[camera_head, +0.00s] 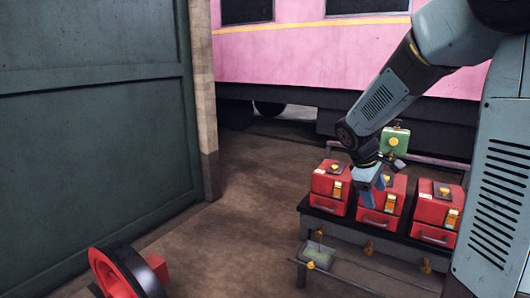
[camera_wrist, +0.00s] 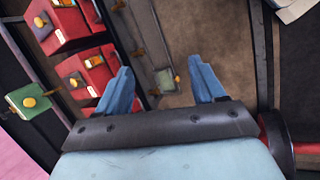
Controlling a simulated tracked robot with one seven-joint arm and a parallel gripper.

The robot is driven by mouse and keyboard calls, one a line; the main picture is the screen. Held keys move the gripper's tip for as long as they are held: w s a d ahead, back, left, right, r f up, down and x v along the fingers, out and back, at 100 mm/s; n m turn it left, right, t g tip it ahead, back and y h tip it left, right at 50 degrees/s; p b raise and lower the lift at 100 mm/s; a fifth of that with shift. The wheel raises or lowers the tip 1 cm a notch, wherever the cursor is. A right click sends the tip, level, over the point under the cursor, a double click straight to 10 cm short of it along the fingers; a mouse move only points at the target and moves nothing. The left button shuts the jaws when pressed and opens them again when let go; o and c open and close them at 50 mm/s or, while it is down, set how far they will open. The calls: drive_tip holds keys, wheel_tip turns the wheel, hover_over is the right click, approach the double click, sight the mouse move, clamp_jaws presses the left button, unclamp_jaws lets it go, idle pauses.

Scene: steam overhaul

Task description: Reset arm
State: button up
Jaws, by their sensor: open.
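My arm reaches down from the upper right in the head view. My gripper (camera_head: 369,198) points downward just in front of the gap between the left and middle red boxes. In the wrist view my gripper (camera_wrist: 160,70) shows two blue fingers spread apart with nothing between them. Whether the fingers touch a box cannot be told.
Red boxes with yellow knobs, left (camera_head: 331,184), middle (camera_head: 382,204) and right (camera_head: 436,211), stand on a dark bench (camera_head: 342,234). A green box (camera_head: 394,140) is behind. A small tray (camera_head: 318,256) sits in front. A red wheel-like part (camera_head: 112,272) lies lower left. Floor between is clear.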

drive_tip(key=s+a+r+m+t+y, duration=0.1)
drive_tip(key=s+a+r+m, duration=0.1)
drive_tip(key=s, duration=0.5)
drive_tip(key=s+a+r+m+t+y, duration=0.1)
drive_tip(key=s+r+m, duration=0.3)
drive_tip(key=s, duration=0.4)
drive_tip(key=s+a+r+m+t+y, duration=0.2)
drive_tip(key=s+a+r+m, duration=0.1)
drive_tip(key=s, duration=0.4)
drive_tip(key=shift+s+a+r+y, duration=0.15)
drive_tip(key=shift+a+r+y, duration=0.25)
drive_tip(key=shift+r, duration=0.15)
